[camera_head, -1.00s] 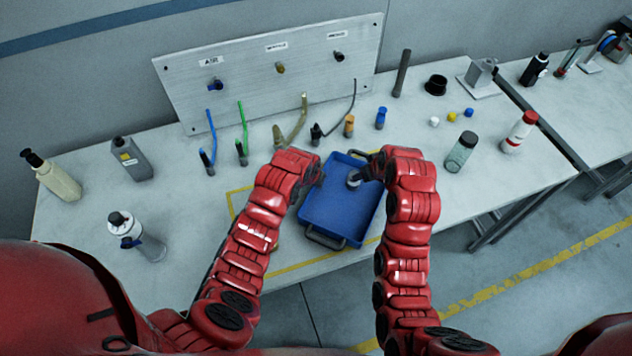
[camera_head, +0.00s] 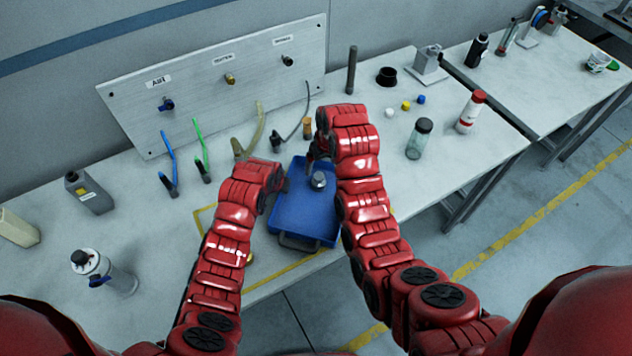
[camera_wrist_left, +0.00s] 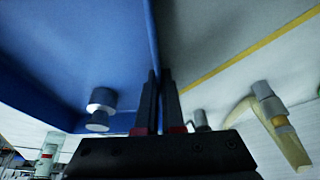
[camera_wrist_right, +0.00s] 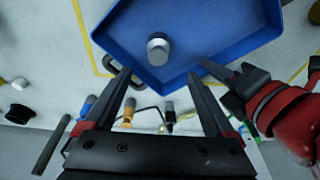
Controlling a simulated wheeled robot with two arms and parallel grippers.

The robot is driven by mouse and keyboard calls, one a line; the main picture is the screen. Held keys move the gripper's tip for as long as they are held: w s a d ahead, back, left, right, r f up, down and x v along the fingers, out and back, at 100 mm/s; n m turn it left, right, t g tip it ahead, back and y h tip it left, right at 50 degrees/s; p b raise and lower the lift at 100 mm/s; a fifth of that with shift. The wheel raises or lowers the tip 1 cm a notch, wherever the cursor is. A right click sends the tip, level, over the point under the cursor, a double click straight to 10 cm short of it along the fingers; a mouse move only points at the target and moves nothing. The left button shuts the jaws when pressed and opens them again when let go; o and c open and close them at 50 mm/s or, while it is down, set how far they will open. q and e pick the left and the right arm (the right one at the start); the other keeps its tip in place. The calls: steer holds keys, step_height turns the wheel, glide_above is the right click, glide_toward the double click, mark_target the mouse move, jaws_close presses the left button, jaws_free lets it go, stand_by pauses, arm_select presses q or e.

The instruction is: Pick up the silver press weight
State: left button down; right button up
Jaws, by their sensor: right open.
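The silver press weight (camera_head: 318,180) is a small grey cylinder standing in the blue tray (camera_head: 290,218). In the right wrist view the weight (camera_wrist_right: 158,50) stands on the tray floor beyond my fingertips, near the tray's edge. My right gripper (camera_wrist_right: 160,75) is open and empty, with its fingers apart and pointing toward the weight. In the head view the right gripper (camera_head: 312,157) is partly hidden behind its arm. My left gripper (camera_wrist_left: 159,73) has its fingers close together on either side of the tray's side wall. The weight (camera_wrist_left: 102,100) also shows in the left wrist view.
A glass jar (camera_head: 420,138) and a red-capped bottle (camera_head: 470,112) stand right of the tray.

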mark_target(320, 176)
steer(key=shift+w+a+r, duration=0.1)
steer(key=shift+w+r, duration=0.15)
steer(key=shift+r, duration=0.15)
steer(key=shift+g, duration=0.3)
steer(key=shift+w+a+f, duration=0.1)
steer(key=shift+w+f, duration=0.15)
steer(key=shift+f, duration=1.75)
steer(key=shift+w+a+f, duration=0.1)
steer(key=shift+w+f, duration=0.1)
steer(key=shift+f, duration=1.75)
steer(key=shift+w+f, duration=0.25)
steer(key=shift+f, duration=1.75)
jaws_close()
